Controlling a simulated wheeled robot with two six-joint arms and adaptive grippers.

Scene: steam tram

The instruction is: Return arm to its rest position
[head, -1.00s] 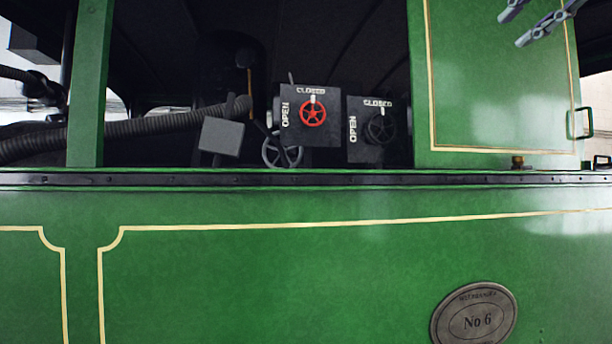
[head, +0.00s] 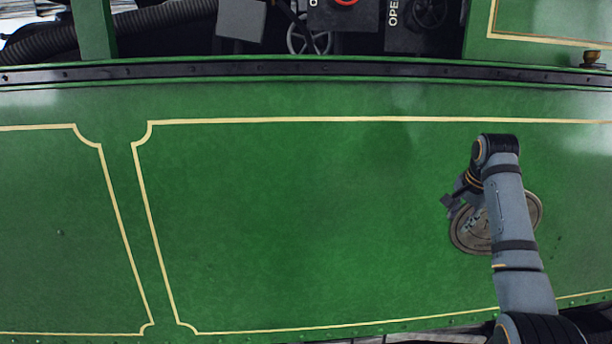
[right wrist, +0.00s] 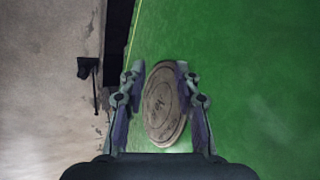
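My right arm comes up from the lower right of the head view and bends at the wrist in front of the tram's green side panel (head: 300,220). My right gripper (head: 460,205) is partly hidden by the arm and points down and left, over the round number plate (head: 532,215). In the right wrist view the right gripper (right wrist: 157,80) is open, its two fingers apart with nothing held between them. The plate (right wrist: 160,105) shows beyond the fingers; I cannot tell how close they are to it. My left gripper is not in view.
A dark riveted ledge (head: 300,70) crosses above the panel. A brass fitting (head: 592,58) stands at the right. The panel's left and middle are clear.

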